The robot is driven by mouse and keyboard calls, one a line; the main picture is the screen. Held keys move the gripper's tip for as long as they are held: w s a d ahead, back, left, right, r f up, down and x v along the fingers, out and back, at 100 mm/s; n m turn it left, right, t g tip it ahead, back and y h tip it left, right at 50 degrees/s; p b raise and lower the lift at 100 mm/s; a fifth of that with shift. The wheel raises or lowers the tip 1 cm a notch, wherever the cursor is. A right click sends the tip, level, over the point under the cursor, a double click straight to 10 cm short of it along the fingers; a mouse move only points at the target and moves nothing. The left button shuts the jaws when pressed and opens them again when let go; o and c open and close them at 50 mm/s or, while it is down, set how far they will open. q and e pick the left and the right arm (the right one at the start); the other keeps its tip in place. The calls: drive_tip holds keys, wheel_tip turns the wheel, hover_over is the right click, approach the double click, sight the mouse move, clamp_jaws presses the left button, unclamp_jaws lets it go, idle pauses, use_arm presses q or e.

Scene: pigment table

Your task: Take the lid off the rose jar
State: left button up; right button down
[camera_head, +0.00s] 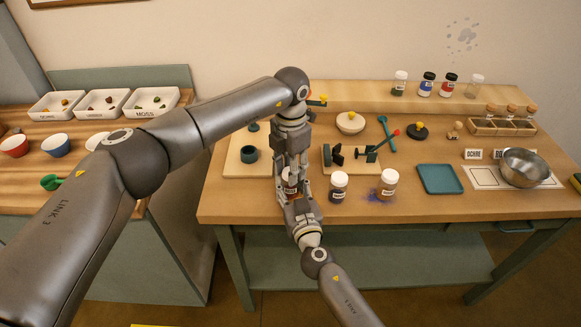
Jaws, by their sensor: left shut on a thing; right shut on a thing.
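A small jar (291,187) with a reddish-brown label area stands between my two grippers near the table's front edge. It is mostly hidden, and I cannot read its label for sure. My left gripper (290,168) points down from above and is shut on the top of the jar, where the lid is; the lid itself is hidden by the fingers. My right gripper (291,193) comes from the front and is shut around the jar's body. I cannot tell whether lid and jar are apart.
A teal tray (440,179) and a metal bowl (524,168) are further right. A pale board (240,165) lies left.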

use_arm(q)
drive_tip(key=n, duration=1.7)
drive_tip(key=shift+r+n, duration=0.1)
drive_tip(key=shift+n, duration=0.2)
drive_tip(key=n, duration=0.5)
drive_tip(key=shift+n, duration=0.4)
drive_tip(key=shift+r, duration=0.2)
drive_tip(key=shift+r, duration=0.9)
